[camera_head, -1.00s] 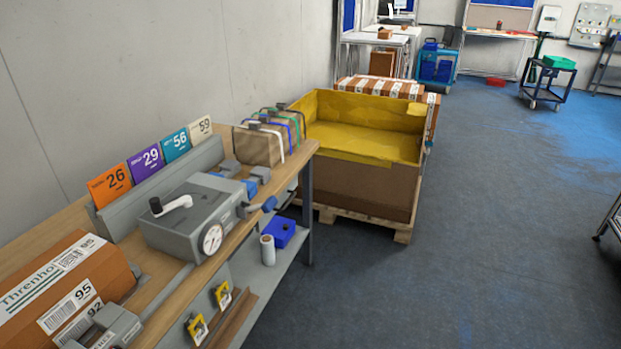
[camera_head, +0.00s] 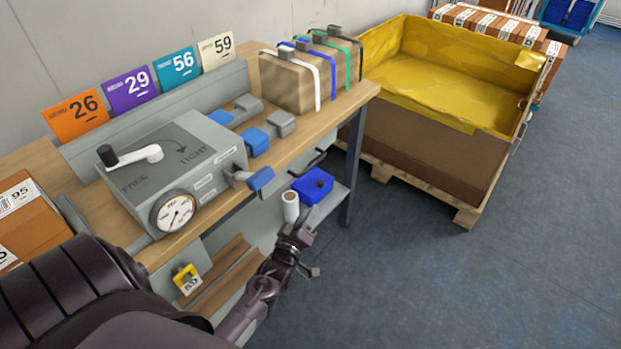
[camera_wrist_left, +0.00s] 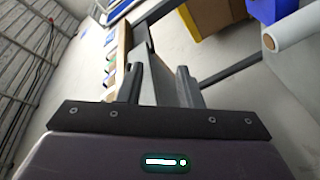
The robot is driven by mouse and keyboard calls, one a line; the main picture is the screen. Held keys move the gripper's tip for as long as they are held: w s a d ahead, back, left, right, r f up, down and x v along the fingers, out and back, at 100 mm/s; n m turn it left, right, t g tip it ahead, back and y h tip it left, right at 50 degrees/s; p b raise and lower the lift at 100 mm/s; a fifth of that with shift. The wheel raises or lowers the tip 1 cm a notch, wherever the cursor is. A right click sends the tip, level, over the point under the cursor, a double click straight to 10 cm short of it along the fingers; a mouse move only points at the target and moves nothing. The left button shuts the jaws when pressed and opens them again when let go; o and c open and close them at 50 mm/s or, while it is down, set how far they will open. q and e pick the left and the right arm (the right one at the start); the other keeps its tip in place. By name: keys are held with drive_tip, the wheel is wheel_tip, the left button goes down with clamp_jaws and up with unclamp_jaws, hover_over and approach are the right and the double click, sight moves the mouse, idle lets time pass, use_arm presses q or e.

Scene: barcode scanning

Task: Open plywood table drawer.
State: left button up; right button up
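The plywood table (camera_head: 330,110) has a light wooden top and grey parts below it. A dark bar handle (camera_head: 308,163) shows under the tabletop's front edge, near the right end; the drawer front around it is hard to make out. My left gripper (camera_head: 300,240) is in front of the table, lower than the handle and apart from it. In the left wrist view its two dark fingers (camera_wrist_left: 160,83) stand apart, open, with a grey panel showing beyond them. My right gripper is in neither view.
A grey crank device (camera_head: 180,165) and strapped boxes (camera_head: 295,80) stand on the table. A white roll (camera_head: 290,206) and blue bin (camera_head: 314,186) sit on the lower shelf near my gripper. A yellow-lined crate (camera_head: 430,150) stands at the right; floor in front is clear.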

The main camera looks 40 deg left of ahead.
sight(310, 168)
use_arm(q)
wheel_tip(310, 168, up, 7)
drive_tip(key=w+a+n+t+y, duration=0.1)
drive_tip(key=a+n+t+y, duration=0.1)
drive_tip(key=a, duration=0.1)
drive_tip(key=shift+h, duration=0.3)
drive_tip(key=x, duration=0.7)
drive_tip(key=shift+w+r, duration=0.1)
drive_tip(key=shift+w, duration=0.2)
drive_tip(key=shift+d, duration=0.1)
clamp_jaws()
